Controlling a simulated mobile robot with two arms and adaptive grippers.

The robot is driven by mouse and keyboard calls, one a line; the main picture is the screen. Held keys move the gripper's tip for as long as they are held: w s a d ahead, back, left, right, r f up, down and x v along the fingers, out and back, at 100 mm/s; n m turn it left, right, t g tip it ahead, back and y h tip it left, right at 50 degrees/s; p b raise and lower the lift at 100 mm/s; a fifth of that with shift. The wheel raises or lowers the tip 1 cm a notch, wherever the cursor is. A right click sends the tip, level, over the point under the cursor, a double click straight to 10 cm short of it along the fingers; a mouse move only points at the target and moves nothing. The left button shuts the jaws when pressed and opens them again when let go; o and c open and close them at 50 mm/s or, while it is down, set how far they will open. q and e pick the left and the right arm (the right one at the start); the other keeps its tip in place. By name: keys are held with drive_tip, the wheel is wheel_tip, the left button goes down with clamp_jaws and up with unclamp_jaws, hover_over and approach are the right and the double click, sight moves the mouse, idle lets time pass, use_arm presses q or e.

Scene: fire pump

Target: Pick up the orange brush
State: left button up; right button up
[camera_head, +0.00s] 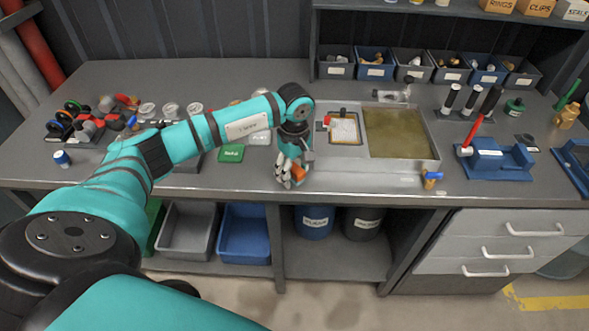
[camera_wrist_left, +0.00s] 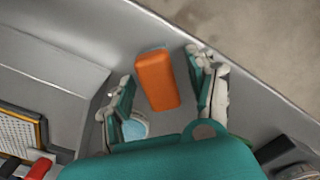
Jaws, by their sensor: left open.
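The orange brush (camera_wrist_left: 157,80) lies on the grey bench near its front edge in the left wrist view. It shows as an orange block with a pale strip at its far end. In the head view only a small orange part of it (camera_head: 298,174) shows beside my fingers. My left gripper (camera_head: 289,178) points down over it. In the left wrist view my left gripper (camera_wrist_left: 163,84) is open, with one finger on each side of the brush and visible gaps to both. Whether the fingertips reach the bench is unclear. My right gripper is not in view.
A sunken basin (camera_head: 398,134) and a clipboard-like plate (camera_head: 344,129) are to the right. A green box (camera_head: 231,153) is left of the gripper. A blue-and-orange item (camera_head: 432,178) stands at the front edge, and a blue fixture (camera_head: 490,160) farther right. Bins line the back.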

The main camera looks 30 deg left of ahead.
sight(294, 170)
use_arm(q)
clamp_jaws()
idle(0.4)
drive_tip(key=shift+r+b, duration=0.5)
drive_tip(key=shift+r, duration=0.3)
drive_tip(key=shift+s+d+r+b, duration=0.15)
drive_tip(key=shift+r+b, duration=0.1)
drive_tip(key=shift+r, duration=0.2)
drive_tip(key=shift+s+d+r+b, duration=0.15)
drive_tip(key=shift+r+b, duration=0.1)
drive_tip(key=shift+r, duration=0.2)
drive_tip(key=s+d+b, duration=0.2)
drive_tip(key=s+d, duration=0.2)
drive_tip(key=s, duration=0.2)
drive_tip(key=s+d+r+b, duration=0.1)
drive_tip(key=s+d, duration=0.3)
drive_tip(key=s, duration=0.3)
drive_tip(key=shift+r+b, duration=0.3)
drive_tip(key=shift+b, duration=0.05)
